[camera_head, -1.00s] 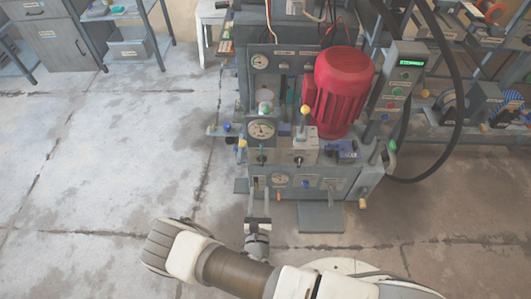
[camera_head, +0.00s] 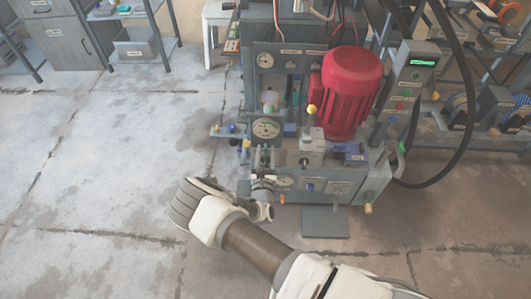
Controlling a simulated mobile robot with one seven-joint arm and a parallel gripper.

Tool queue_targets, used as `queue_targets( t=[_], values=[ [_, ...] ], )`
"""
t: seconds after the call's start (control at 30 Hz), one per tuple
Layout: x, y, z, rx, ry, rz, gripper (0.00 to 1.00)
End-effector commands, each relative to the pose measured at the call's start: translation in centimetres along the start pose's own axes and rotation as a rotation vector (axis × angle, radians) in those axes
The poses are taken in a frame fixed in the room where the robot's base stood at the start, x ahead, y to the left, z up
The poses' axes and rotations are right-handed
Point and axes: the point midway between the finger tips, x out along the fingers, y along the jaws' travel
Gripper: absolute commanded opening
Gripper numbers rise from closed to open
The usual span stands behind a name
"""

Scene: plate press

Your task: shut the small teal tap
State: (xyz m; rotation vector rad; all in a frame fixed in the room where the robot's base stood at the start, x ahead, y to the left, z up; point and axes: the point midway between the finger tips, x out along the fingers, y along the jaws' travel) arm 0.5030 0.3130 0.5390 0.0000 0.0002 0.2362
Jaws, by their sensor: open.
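My gripper (camera_head: 264,153) is open, its two fingers pointing at the front of the press just below the large round gauge (camera_head: 266,128). The fingers and the wrist cover the panel spot under that gauge, where a small teal handle showed a moment ago. The teal tap is mostly or wholly hidden there now. I cannot tell whether it lies between the fingers or whether they touch it.
A lever with a yellow knob (camera_head: 311,109) stands right of my gripper, with a blue fitting (camera_head: 350,152) farther right. A red motor (camera_head: 350,92) rises behind. Small valves with a blue knob (camera_head: 232,128) stick out left. The floor (camera_head: 110,150) at left is clear.

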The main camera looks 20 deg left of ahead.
Motion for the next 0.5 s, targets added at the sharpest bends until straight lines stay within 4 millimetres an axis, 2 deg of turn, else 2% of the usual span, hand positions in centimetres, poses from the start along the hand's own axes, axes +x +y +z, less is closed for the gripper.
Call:
queue_targets(
  t=[0.3, 0.37, 0.5],
  values=[
    [0.34, 0.0, 0.04, 0.0, 0.0, 0.0, 0.44],
    [0.34, 0.0, 0.04, 0.0, 0.0, 0.0, 0.35],
    [0.32, 0.0, 0.04, 0.0, 0.0, 0.0, 0.1]
  ],
)
